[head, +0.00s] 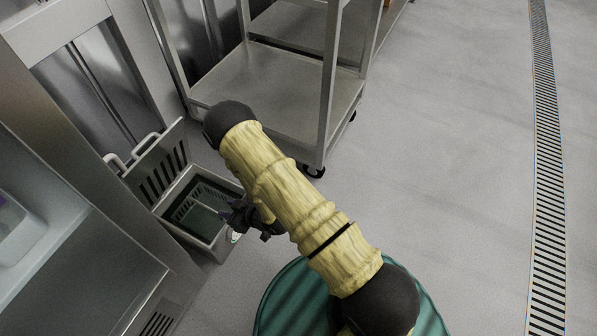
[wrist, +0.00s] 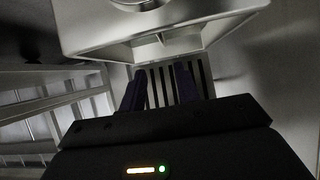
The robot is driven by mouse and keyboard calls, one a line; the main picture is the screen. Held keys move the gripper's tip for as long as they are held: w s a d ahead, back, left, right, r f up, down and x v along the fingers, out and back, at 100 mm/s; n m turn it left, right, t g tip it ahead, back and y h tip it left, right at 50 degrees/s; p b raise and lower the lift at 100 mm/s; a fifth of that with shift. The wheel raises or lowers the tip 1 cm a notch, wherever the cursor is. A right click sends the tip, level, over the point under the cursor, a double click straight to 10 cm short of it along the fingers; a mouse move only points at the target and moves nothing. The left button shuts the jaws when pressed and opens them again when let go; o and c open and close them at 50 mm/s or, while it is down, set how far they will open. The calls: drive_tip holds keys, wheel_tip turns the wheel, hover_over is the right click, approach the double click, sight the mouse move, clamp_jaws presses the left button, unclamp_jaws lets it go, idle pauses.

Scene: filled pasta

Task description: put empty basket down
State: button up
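A grey basket (head: 211,244) with a light rim, slotted inner sides and a dark green bottom sits low at the left in the head view. Its inside looks empty where I can see it. A slotted grey panel with two pale loop handles (head: 147,141) stands tilted up at its back; I cannot tell whether it is part of the basket. My gripper (head: 240,214) is at the basket's right rim, and my arm hides part of that side. In the wrist view my two dark fingers (wrist: 160,88) are apart with nothing seen between them, and a slotted surface (wrist: 160,78) shows beyond.
A metal shelf cart (head: 275,100) on casters stands just behind my arm. A steel cabinet (head: 90,250) is close on the left. A green ribbed round thing (head: 285,300) is below my arm. The grey floor to the right is clear, with a drain grate (head: 549,180).

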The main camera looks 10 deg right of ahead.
drive_tip(key=w+d+r+m+h, duration=0.2)
drive_tip(key=d+r+h, duration=0.1)
drive_tip(key=d+r, duration=0.45)
drive_tip(key=w+d+r+m+h, duration=0.35)
drive_tip(key=d+r, duration=0.25)
drive_tip(key=r, duration=0.3)
drive_tip(key=s+d+r+m+g+h, duration=0.1)
drive_tip(key=s+d+r+m+g, duration=0.1)
drive_tip(key=s+d+r, duration=0.3)
drive_tip(key=s+d+r+m+g+h, duration=0.1)
drive_tip(key=s+d+r+m+g, duration=0.1)
drive_tip(key=s+d+r, duration=0.4)
drive_tip(key=s+r+g, duration=0.1)
drive_tip(key=s+r, duration=0.1)
drive_tip(key=s, duration=0.3)
drive_tip(key=shift+s, duration=0.35)
drive_tip(key=shift+h, duration=0.25)
